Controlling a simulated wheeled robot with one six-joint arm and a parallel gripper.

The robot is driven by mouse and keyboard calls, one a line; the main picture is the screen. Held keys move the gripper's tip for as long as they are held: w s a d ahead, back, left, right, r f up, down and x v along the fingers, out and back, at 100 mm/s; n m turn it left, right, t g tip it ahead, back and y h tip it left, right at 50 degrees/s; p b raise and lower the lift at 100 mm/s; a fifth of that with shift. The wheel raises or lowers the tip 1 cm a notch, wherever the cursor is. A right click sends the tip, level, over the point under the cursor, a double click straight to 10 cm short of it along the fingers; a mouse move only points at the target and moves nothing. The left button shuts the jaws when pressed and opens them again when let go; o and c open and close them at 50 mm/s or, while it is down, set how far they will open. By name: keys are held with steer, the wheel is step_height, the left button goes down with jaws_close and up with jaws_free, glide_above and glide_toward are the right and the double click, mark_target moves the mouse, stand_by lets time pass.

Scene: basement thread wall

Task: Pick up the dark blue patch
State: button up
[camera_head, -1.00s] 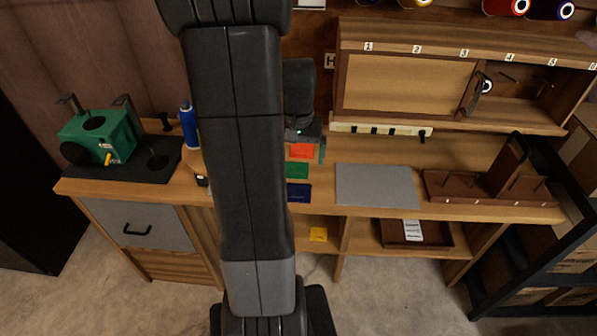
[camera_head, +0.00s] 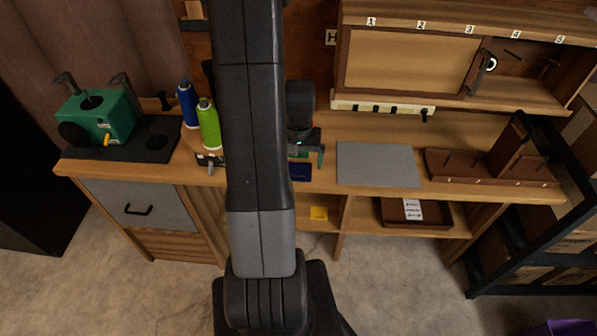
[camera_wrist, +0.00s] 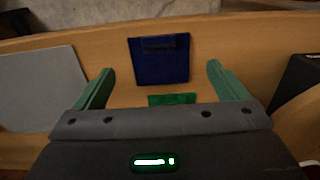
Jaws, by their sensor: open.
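The dark blue patch (camera_wrist: 160,62) lies flat on the wooden bench top in the wrist view, beyond my fingertips and roughly centred between them. In the head view the dark blue patch (camera_head: 299,172) shows partly beside my arm, near the front edge of the bench. My gripper (camera_wrist: 158,80) is open, with its two green fingers spread apart and nothing between them. In the head view my gripper (camera_head: 310,152) is partly hidden by my arm and stands just behind the patch. A green patch (camera_wrist: 172,99) shows partly above my gripper's body in the wrist view.
A grey mat (camera_head: 377,164) lies right of the patches, with a brown peg rack (camera_head: 490,166) beyond it. A yellow patch (camera_head: 319,213) lies on the shelf below.

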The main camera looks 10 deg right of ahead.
mark_target(299, 171)
steer(key=shift+f, duration=1.45)
steer(key=c, duration=1)
steer(key=shift+c, duration=0.2)
